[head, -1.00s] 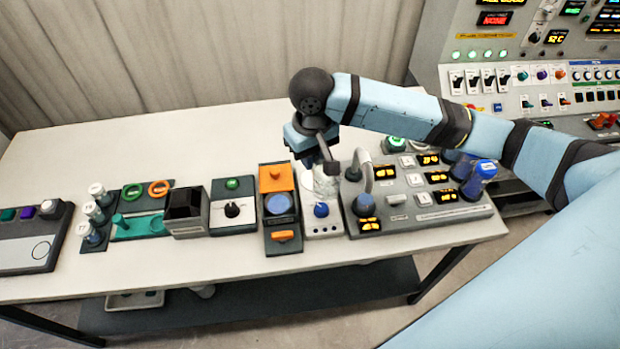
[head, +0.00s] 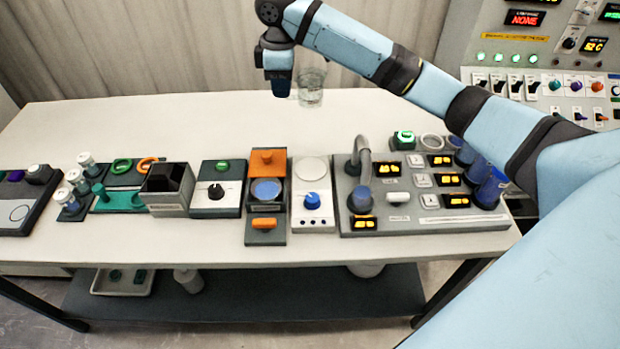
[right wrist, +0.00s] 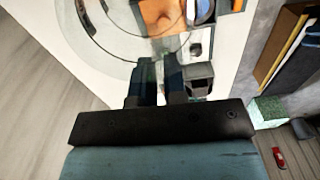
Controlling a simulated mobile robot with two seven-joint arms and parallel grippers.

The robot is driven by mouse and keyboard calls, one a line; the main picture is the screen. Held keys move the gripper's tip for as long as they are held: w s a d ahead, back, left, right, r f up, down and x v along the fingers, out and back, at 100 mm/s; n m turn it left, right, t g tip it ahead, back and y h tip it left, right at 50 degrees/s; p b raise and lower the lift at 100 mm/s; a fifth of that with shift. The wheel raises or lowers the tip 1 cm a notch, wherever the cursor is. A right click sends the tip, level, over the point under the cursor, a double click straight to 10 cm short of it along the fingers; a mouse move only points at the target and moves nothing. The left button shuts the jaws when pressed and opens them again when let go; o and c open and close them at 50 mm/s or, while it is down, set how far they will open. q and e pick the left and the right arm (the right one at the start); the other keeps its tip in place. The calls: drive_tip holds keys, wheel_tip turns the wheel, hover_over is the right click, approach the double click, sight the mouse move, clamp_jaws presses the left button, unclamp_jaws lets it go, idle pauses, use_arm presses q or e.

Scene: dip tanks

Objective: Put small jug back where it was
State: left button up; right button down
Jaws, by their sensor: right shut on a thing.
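The small jug (head: 311,88) is clear glass and hangs upright in the air above the back part of the table. My right gripper (head: 283,84) is beside it on its left, shut on it. In the right wrist view the right gripper's fingers (right wrist: 157,84) reach to the jug's clear rounded wall (right wrist: 95,42), which fills the top middle of the picture. My left gripper is not in view.
A white device with a round pale plate (head: 311,169) and blue knob stands bare at the table's front. An orange-and-black unit (head: 267,161) is to its left, a grey panel with a curved spout (head: 412,222) to its right. The table's back (head: 180,125) is clear.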

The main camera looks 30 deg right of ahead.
drive_tip(key=shift+w+d+f, duration=0.1)
drive_tip(key=shift+w+f, duration=0.05)
drive_tip(key=shift+w, duration=0.05)
wheel_tip(320, 180, down, 20)
drive_tip(key=shift+r+n+p, duration=0.25)
drive_tip(key=shift+n+p, duration=0.05)
drive_tip(key=shift+p, duration=0.1)
drive_tip(key=shift+f, duration=0.25)
drive_tip(key=shift+f, duration=0.25)
drive_tip(key=c, duration=1.2)
unclamp_jaws()
drive_tip(key=shift+r, duration=0.1)
